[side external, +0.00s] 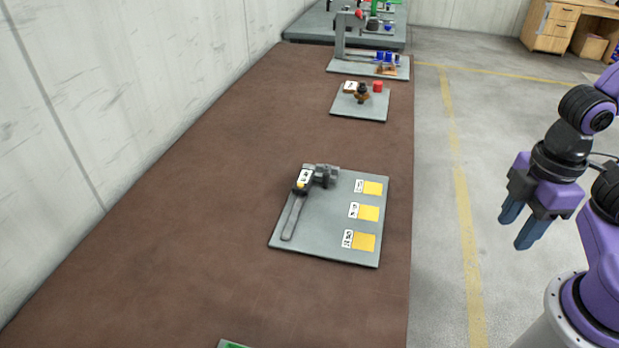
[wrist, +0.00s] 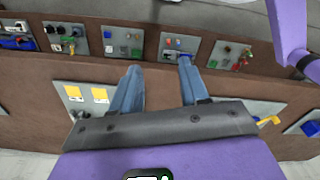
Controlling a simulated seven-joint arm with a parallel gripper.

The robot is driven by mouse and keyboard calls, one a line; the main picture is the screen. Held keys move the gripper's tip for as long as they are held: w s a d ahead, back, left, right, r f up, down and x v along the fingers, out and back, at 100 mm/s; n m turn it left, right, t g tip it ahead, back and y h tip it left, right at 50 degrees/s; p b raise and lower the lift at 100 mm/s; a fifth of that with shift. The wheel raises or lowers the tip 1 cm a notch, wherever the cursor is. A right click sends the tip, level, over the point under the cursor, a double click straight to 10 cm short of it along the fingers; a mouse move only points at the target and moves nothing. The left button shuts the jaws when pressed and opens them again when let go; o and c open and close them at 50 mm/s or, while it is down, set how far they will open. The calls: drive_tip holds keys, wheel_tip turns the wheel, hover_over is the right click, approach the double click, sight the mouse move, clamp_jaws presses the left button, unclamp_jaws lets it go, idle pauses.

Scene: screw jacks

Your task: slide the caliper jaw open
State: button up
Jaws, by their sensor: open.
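The caliper (side external: 293,217) lies on a grey board (side external: 325,235) on the brown bench in the side view. Its long bar points toward the bottom left, and its dark jaw head (side external: 325,174) is at the board's top. A white label sits on the head. How far the jaw stands open is too small to tell. My gripper (side external: 517,228) hangs off to the right of the bench, over the floor, well apart from the caliper. Its blue fingers are spread and empty, as the wrist view also shows (wrist: 158,72). I cannot make out the caliper there.
Three yellow squares (side external: 368,213) with white labels line the board's right side. Behind it are a smaller board with a red block (side external: 378,86) and a stand with blue parts (side external: 384,56). Brown bench surface (side external: 190,230) left of the caliper board is clear.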

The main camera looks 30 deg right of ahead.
drive_tip(key=w+a+r+m, duration=0.3)
drive_tip(key=w+a, duration=0.4)
drive_tip(key=w, duration=0.3)
drive_tip(key=m, duration=1)
hover_over(326, 174)
drive_tip(key=f, duration=0.1)
wheel_tip(326, 174, down, 17)
clamp_jaws()
